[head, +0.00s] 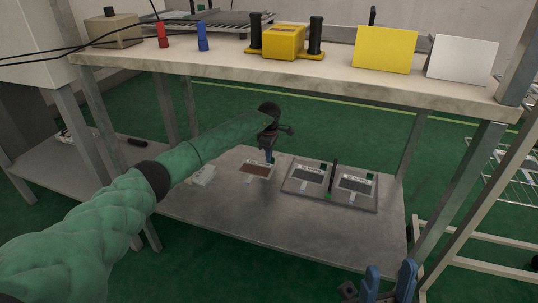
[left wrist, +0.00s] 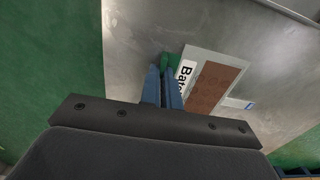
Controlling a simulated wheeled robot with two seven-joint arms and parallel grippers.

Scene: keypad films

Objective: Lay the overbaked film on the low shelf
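The overbaked film (head: 254,169) is a pale card with a brown patch, a label and a green tab. It lies at or just above the low shelf (head: 240,214); I cannot tell if it touches fully. In the left wrist view the brown film (left wrist: 213,86) is right of the fingers, its green tab at their tips. My left gripper (head: 270,157) reaches down under the upper shelf, its blue fingers close together and seemingly shut on the tab. My right gripper (head: 388,283) is at the bottom edge, its blue fingers apart and empty.
A dark tray (head: 330,198) with two grey-patched films stands right of the brown film. A small white object (head: 203,175) lies to its left. The upper shelf (head: 290,70) overhangs, holding a yellow device (head: 283,42) and cards. The front of the low shelf is clear.

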